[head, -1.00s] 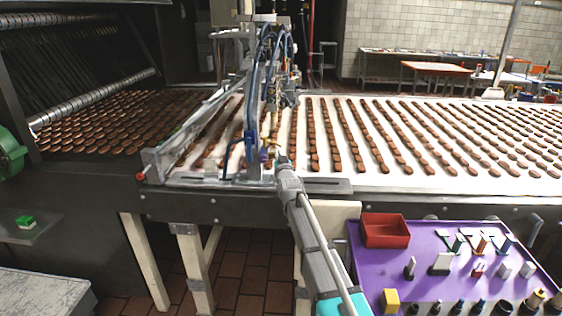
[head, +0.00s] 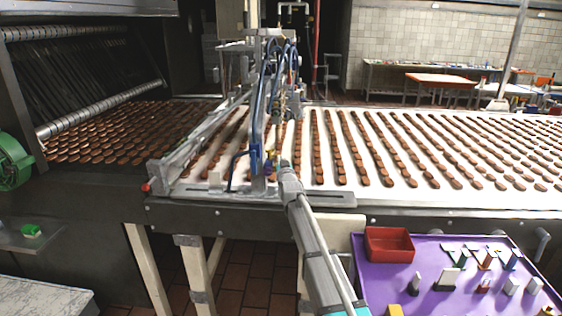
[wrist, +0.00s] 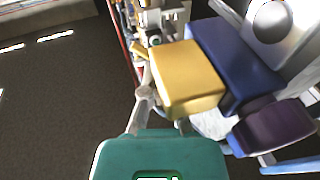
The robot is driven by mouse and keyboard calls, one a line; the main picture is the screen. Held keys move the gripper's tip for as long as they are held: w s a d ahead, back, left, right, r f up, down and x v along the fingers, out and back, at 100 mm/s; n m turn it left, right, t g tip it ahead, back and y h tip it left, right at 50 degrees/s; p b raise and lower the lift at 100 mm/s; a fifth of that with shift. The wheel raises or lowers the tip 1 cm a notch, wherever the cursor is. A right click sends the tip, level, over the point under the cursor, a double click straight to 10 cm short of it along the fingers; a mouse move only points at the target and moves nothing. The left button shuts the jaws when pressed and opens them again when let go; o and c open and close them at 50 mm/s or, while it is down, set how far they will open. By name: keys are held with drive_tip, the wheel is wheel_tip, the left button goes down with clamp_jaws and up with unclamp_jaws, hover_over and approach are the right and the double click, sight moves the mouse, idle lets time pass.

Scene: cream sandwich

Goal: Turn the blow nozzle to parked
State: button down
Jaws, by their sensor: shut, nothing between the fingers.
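The depositing machine (head: 262,100) with blue hoses and metal fittings stands over the white conveyor. My gripper (head: 284,167) is at its front lower end, among the fittings. In the wrist view my gripper (wrist: 150,85) is shut and empty, with its teal body at the bottom. A yellow block (wrist: 188,80) lies just right of the fingers, beside a dark blue block (wrist: 232,62) and a dark purple round part (wrist: 273,133). I cannot tell for certain which part is the blow nozzle, nor whether the fingers touch the yellow block.
Rows of brown biscuits (head: 385,150) lie on the white belt (head: 480,205). A purple tray (head: 420,260) with a red bin (head: 388,244) and small parts stands at front right. A red knob (head: 146,188) juts out at the machine's left. Brick floor is below.

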drive_tip(key=shift+w, duration=0.5)
idle(0.4)
drive_tip(key=shift+w, duration=0.7)
drive_tip(key=shift+w+a, duration=0.35)
drive_tip(key=shift+w, duration=0.4)
drive_tip(key=shift+w+a, duration=0.1)
drive_tip(key=shift+w, duration=0.05)
drive_tip(key=shift+s+f, duration=0.1)
drive_tip(key=shift+s, duration=0.1)
drive_tip(key=s+d+f+b, duration=0.1)
drive_tip(key=s+d, duration=0.1)
drive_tip(key=d, duration=0.4)
drive_tip(key=s+d+f+b, duration=0.1)
drive_tip(key=s+d, duration=0.2)
drive_tip(key=d, duration=0.3)
drive_tip(key=shift+s+d, duration=0.25)
drive_tip(key=shift+s, duration=0.1)
